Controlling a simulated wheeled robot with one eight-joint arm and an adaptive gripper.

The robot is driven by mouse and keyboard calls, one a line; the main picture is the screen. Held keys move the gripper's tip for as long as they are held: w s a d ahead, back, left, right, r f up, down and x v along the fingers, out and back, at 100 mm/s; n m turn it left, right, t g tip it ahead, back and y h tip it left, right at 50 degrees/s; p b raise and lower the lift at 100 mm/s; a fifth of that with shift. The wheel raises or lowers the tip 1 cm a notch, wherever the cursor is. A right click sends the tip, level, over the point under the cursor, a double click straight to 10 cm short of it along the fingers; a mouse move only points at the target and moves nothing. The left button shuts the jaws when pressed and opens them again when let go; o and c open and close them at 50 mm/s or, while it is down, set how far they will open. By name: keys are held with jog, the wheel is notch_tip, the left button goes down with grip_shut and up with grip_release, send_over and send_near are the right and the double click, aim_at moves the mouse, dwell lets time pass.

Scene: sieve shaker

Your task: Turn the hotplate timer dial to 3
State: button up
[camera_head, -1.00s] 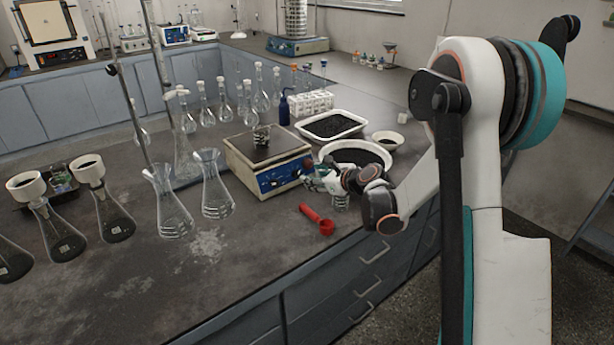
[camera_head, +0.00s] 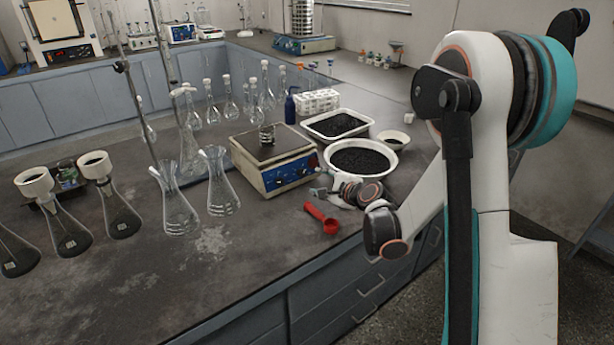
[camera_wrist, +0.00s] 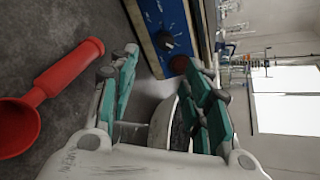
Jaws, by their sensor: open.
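The hotplate (camera_head: 262,172) stands on the bench, a cream box with a dark top and a blue front panel (camera_head: 291,175) bearing small dials. A small vessel stands on its top. In the wrist view the blue panel (camera_wrist: 165,22) appears turned sideways, with a black dial (camera_wrist: 163,40) and a dark reddish knob (camera_wrist: 178,64). I cannot tell which is the timer dial or read its setting. My gripper (camera_head: 318,191) is just in front of the panel's right end, low over the bench. Its green-and-grey fingers (camera_wrist: 163,68) are open and empty, apart from the dials.
A red scoop (camera_head: 321,217) lies on the bench beside my gripper. A white bowl of dark grains (camera_head: 391,165) and a white tray (camera_head: 361,129) stand right of the hotplate. Glass flasks (camera_head: 221,190) stand to its left.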

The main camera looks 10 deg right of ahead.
aim_at(303, 174)
jog(key=n, duration=0.3)
jog(key=s+a+n+h, duration=0.1)
jog(key=shift+f+n+t, duration=0.25)
jog(key=shift+n+t, duration=0.15)
jog(key=shift+s+a+n, duration=0.15)
jog(key=shift+s+n, duration=0.2)
jog(key=shift+n, duration=0.85)
jog(key=n, duration=0.1)
jog(key=s+n, duration=0.1)
jog(key=n+t, duration=0.1)
jog(key=n, duration=0.1)
jog(key=shift+s+a+r+h, duration=0.15)
jog(key=shift+a+h, duration=0.1)
jog(key=shift+h, duration=0.15)
jog(key=x, duration=1.3)
jog(key=shift+w, duration=0.45)
grip_shut()
